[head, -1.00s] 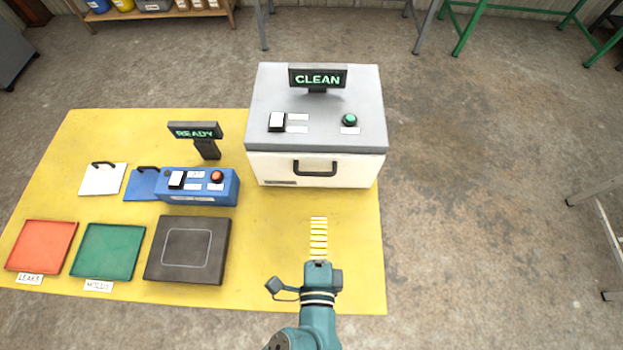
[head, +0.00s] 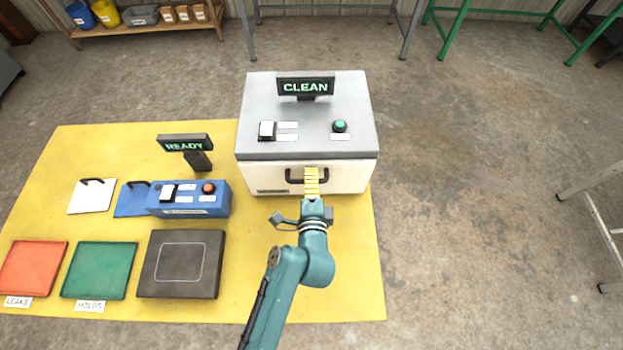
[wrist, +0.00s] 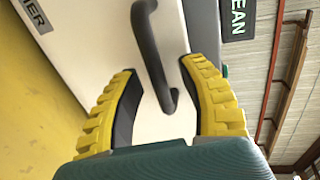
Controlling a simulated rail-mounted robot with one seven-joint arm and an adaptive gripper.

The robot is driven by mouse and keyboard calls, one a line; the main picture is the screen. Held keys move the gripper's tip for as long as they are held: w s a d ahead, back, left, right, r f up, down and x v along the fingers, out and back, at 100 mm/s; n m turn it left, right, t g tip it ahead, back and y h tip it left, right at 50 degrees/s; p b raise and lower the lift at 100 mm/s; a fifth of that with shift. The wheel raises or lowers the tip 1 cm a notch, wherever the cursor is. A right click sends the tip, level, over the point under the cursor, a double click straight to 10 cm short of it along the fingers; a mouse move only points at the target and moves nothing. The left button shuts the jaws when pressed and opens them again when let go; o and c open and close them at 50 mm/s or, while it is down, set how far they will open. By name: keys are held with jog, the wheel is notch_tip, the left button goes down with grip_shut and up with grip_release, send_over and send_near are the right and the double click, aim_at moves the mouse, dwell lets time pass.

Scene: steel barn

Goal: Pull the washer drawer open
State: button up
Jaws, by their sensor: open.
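The washer (head: 306,118) is a white box with a grey top and a sign reading CLEAN, at the back of the yellow table. Its drawer front (head: 350,176) carries a dark bar handle (head: 292,176) and looks closed. My gripper (head: 311,172) is at the drawer front, overlapping the right part of the handle in the head view. In the wrist view the handle (wrist: 150,55) reaches between the two open yellow fingers (wrist: 165,98), with gaps on both sides. I cannot tell whether either finger touches it.
Left of the washer stand a blue device (head: 188,198) and a READY sign (head: 185,142). A dark grey pad (head: 181,264), a green tray (head: 100,270) and a red tray (head: 33,267) lie in front. The mat is clear just before the washer.

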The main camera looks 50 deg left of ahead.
grip_shut()
dwell(0.4)
